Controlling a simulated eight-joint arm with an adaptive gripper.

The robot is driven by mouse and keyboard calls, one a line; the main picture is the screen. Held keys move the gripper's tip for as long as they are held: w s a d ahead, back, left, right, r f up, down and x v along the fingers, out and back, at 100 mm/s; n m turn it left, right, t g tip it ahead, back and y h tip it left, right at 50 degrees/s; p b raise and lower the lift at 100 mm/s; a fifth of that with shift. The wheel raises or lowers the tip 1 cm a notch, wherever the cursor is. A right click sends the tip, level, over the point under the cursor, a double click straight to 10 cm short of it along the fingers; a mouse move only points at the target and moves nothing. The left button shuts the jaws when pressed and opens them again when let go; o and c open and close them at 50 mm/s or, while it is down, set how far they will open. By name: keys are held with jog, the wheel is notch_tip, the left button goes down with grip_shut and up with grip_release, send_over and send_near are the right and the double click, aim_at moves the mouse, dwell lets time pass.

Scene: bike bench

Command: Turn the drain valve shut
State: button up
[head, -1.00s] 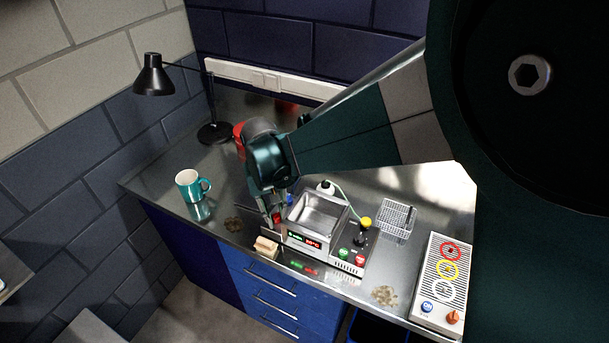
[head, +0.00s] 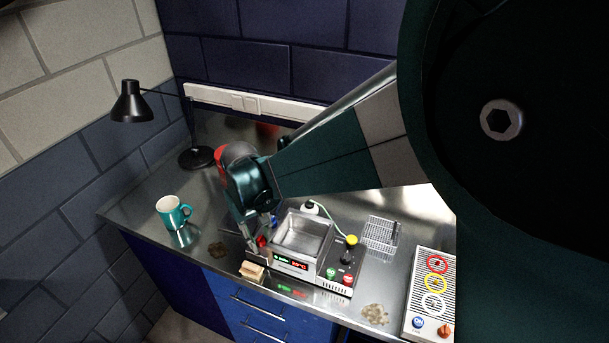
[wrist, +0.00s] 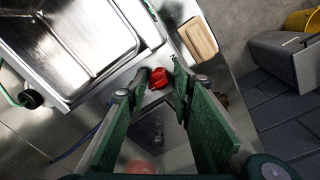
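The drain valve is a red knob (wrist: 158,78) at the near left end of the metal bath (wrist: 82,38). In the head view the red knob (head: 262,241) shows small beside my gripper (head: 257,236), left of the bath (head: 303,235). In the wrist view my gripper (wrist: 160,76) has its two green fingers apart, one on each side of the knob. A narrow gap seems to show at the right finger; contact at the left finger is unclear. The front panel has a lit display (head: 291,263).
A wooden-looking block (head: 252,270) lies near the counter's front edge, close to my gripper; it also shows in the wrist view (wrist: 198,38). A teal mug (head: 173,212) and a black lamp (head: 132,103) stand to the left. A wire rack (head: 380,233) and hotplate (head: 432,290) are right.

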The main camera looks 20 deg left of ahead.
aim_at(259, 238)
jog(key=shift+r, duration=0.15)
notch_tip(259, 238, up, 12)
jog(key=shift+s+a, duration=0.2)
jog(key=shift+s, duration=0.05)
dwell(0.6)
dwell(0.3)
jog(key=w+d+r+m+t+y+b, duration=0.1)
jog(key=w+d+r+m, duration=0.15)
jog(key=d, duration=1.25)
jog(key=w+d+r+m+t+y, duration=0.15)
jog(key=w+d+r, duration=0.25)
jog(key=d, duration=1.1)
jog(key=s+d+f+m+t+h, duration=0.1)
jog(key=s+d, duration=0.4)
jog(key=d, duration=0.9)
jog(key=s+d+f+m+t+h+b, duration=0.1)
jog(key=s+d+m, duration=0.4)
jog(key=d, duration=0.9)
jog(key=shift+s+f+m+t, duration=0.4)
jog(key=shift+f+t, duration=0.25)
jog(key=shift+t, duration=0.5)
